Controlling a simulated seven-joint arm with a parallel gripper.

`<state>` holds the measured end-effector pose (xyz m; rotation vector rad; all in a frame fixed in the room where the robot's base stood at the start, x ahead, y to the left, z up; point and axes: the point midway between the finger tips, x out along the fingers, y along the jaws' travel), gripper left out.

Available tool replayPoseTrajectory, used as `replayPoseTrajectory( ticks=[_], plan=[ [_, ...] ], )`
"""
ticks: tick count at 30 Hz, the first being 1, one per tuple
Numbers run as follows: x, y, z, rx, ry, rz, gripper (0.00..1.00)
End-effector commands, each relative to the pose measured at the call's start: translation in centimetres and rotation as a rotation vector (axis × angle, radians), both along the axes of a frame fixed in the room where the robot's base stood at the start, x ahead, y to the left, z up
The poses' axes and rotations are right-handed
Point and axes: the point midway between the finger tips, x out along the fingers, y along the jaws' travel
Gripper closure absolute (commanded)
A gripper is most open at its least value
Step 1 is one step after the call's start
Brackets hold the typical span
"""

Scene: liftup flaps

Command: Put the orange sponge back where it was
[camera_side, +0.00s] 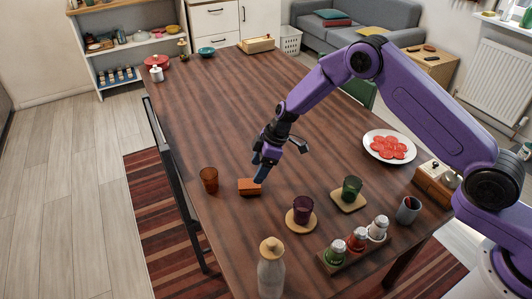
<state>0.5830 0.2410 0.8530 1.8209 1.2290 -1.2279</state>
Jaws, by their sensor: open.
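The orange sponge (249,187) is a small block lying on the dark wooden table (215,110), left of the middle of the picture. My gripper (259,174) is just above and to the right of the sponge, pointing down. It is open, and its fingertips reach close to the sponge's upper right side. I cannot tell whether they touch it. The sponge appears to rest flat on the table.
An amber glass (209,180) stands left of the sponge. A purple glass (303,208) and a green glass (351,188) stand on coasters. A spice rack (343,262), a bottle (271,275) and a tomato plate (371,150) are nearby. The table's far half is mostly clear.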

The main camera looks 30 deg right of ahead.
Motion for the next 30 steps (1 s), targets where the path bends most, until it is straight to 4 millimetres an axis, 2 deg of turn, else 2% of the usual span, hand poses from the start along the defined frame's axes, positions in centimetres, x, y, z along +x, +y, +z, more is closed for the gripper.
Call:
replayPoseTrajectory(
  ticks=[3, 9, 15, 21, 26, 30],
  plan=[
    [-0.1, -0.8, 2.1, 0.001, -0.004, -0.002, 0.28],
    [-0.6, -1.7, 4.4, 0.0, -0.002, -0.001, 0.28],
    [-0.8, -2.1, 5.3, 0.0, 0.001, -0.002, 0.28],
    [-0.8, -2.1, 5.4, 0.0, 0.0, -0.001, 0.28],
    [-0.5, -1.4, 6.5, 0.022, -0.037, -0.002, 0.28],
    [-0.1, 0.5, 9.9, 0.078, -0.154, -0.017, 0.28]
  ],
)
